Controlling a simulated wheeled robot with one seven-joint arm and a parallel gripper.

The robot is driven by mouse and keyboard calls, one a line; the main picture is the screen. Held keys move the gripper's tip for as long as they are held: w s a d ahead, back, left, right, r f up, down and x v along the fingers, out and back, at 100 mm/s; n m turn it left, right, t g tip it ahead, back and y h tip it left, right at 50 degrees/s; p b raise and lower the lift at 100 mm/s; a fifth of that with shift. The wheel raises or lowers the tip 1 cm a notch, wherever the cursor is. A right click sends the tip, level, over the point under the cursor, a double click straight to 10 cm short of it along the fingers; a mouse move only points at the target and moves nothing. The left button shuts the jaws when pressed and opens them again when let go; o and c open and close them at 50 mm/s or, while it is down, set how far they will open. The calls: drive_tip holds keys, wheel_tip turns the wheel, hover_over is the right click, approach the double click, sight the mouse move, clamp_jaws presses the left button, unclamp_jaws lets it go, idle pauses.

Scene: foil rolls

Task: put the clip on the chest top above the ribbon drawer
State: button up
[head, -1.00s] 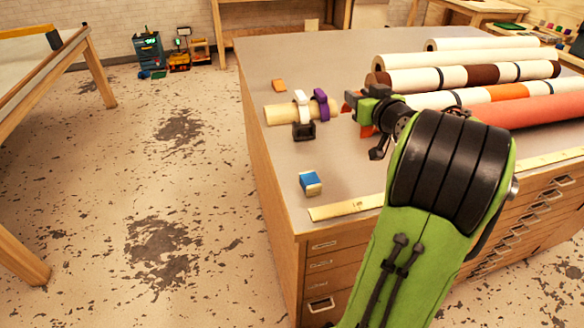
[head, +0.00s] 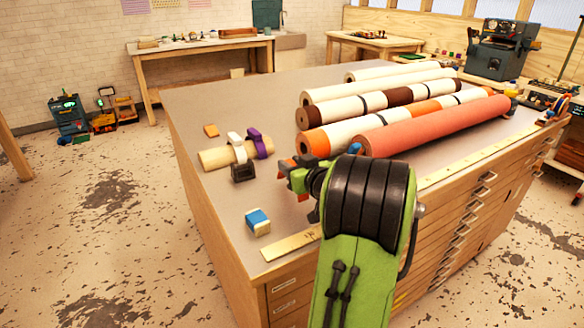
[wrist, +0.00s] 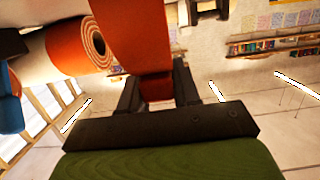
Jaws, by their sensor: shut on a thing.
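My gripper (head: 296,180) is above the near left part of the chest top (head: 215,110). It is shut on an orange clip (wrist: 152,65), which shows between the dark fingers in the wrist view. In the head view, orange parts of the clip stick out beside the green and dark jaws. The arm partly hides them, and I cannot tell whether the clip touches the top. The chest has a stack of labelled drawers (head: 290,305) at its front left. The labels are too small to read, so I cannot tell which is the ribbon drawer.
A pale roll (head: 215,158) carries a white clip (head: 237,148) and a purple clip (head: 259,143), with a black piece (head: 243,172) beside it. Large rolls (head: 435,125) lie right of my gripper.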

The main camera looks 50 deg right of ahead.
drive_tip(key=shift+f+b, duration=0.35)
drive_tip(key=shift+b, duration=0.1)
